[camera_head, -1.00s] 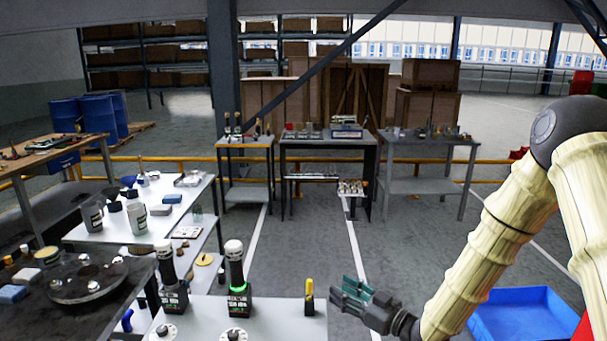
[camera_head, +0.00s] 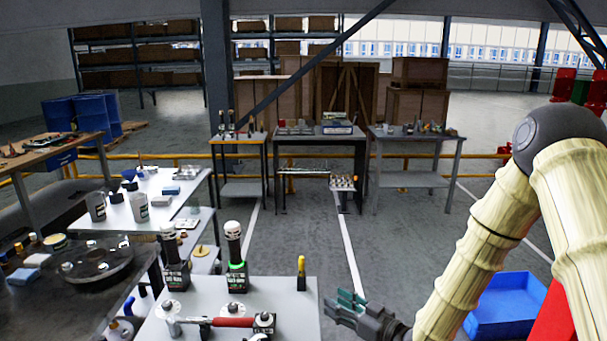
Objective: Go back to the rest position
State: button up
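My arm, in pale ribbed sleeves, comes in from the right side of the head view and is bent at a dark round joint. It reaches down to the left. My gripper (camera_head: 345,304), dark grey with teal finger pads, is low in the middle, just right of the near white table (camera_head: 285,312). It hangs over the floor, apart from the table. I see nothing held in it. The finger gap is too small and angled to tell whether it is open or shut.
The near table carries a red-handled tool (camera_head: 232,322), a green-lit device (camera_head: 236,262) and a yellow-topped item (camera_head: 301,272). A blue bin (camera_head: 500,305) lies on the floor at right. A dark workbench (camera_head: 70,310) stands at left. Floor beyond the gripper is clear.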

jog(key=s+d+f+m+g+h+b, duration=0.1)
jog(key=s+d+f+m+g+h, duration=0.1)
jog(key=s+f, duration=0.5)
jog(key=s+d+f+m+g+h+b, duration=0.1)
jog(key=s+f+m+h, duration=0.2)
jog(key=f, duration=0.7)
jog(key=s+d+f+g+h+b, duration=0.1)
jog(key=s+d+f+g+h, duration=0.1)
jog(key=s+f, duration=0.55)
jog(key=s+d+f+m+g+h+b, duration=0.1)
jog(key=s+f, duration=0.3)
jog(key=s, duration=0.4)
jog(key=s+d+f+m+g+h+b, duration=0.1)
jog(key=s+d+f+g+h, duration=0.1)
jog(key=s, duration=0.6)
jog(key=s+d+f+m+g+h+b, duration=0.1)
jog(key=s+d+f+m+g+h, duration=0.1)
jog(key=s+d+f+g, duration=0.2)
jog(key=s+d+f, duration=0.1)
jog(key=s+f, duration=0.2)
jog(key=s, duration=0.1)
jog(key=shift+s+f, duration=0.25)
jog(key=shift+s, duration=0.1)
